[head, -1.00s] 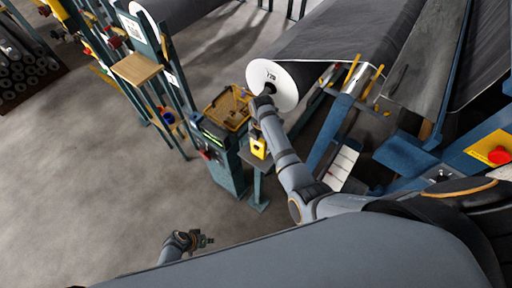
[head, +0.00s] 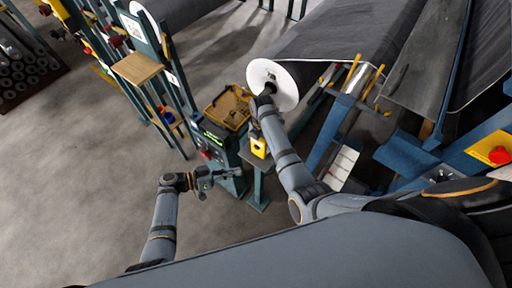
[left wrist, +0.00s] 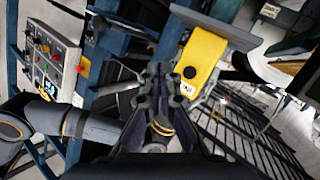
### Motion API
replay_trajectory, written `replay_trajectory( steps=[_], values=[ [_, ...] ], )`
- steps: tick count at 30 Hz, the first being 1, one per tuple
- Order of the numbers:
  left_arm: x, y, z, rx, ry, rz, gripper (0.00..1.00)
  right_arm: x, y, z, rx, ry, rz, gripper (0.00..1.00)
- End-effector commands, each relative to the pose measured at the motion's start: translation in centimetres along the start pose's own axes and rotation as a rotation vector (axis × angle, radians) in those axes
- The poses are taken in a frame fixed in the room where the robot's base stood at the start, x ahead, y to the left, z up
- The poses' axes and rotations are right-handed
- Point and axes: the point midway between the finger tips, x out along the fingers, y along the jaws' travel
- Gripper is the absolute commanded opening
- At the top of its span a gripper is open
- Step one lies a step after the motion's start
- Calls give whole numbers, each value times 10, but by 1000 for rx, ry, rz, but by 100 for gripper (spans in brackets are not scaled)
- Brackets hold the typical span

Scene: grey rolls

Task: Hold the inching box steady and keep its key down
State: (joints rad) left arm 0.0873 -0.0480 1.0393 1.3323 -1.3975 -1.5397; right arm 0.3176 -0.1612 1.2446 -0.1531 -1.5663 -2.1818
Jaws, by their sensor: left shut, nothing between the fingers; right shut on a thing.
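The yellow inching box (head: 258,147) stands on a small shelf on a post, right of the console. My left gripper (head: 208,187) is shut and empty, low and left of the box, near the console's base. In the left wrist view its fingertips (left wrist: 158,72) are together, apart from the box.
A console (head: 218,150) with a green display and a red button stands left of the box. A brown tray (head: 229,107) lies behind it. The large grey roll (head: 335,40) has a white end close to my right arm. Bare floor (head: 70,170) is free at the left.

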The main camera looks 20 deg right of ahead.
Motion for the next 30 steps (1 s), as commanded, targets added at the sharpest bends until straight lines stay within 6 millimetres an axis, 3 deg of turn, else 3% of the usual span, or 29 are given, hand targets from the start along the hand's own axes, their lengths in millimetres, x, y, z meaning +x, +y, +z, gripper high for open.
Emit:
replay_trajectory(
  steps=[11, 30],
  values=[
    [4, -3, -2, -1, -1, -1, 0, 0, 0, 0, 0, -1, 0, 17],
    [66, -37, -34, -4, -2, -2, 0, 0, 0, 0, 0, -1, 0, 17]
  ],
)
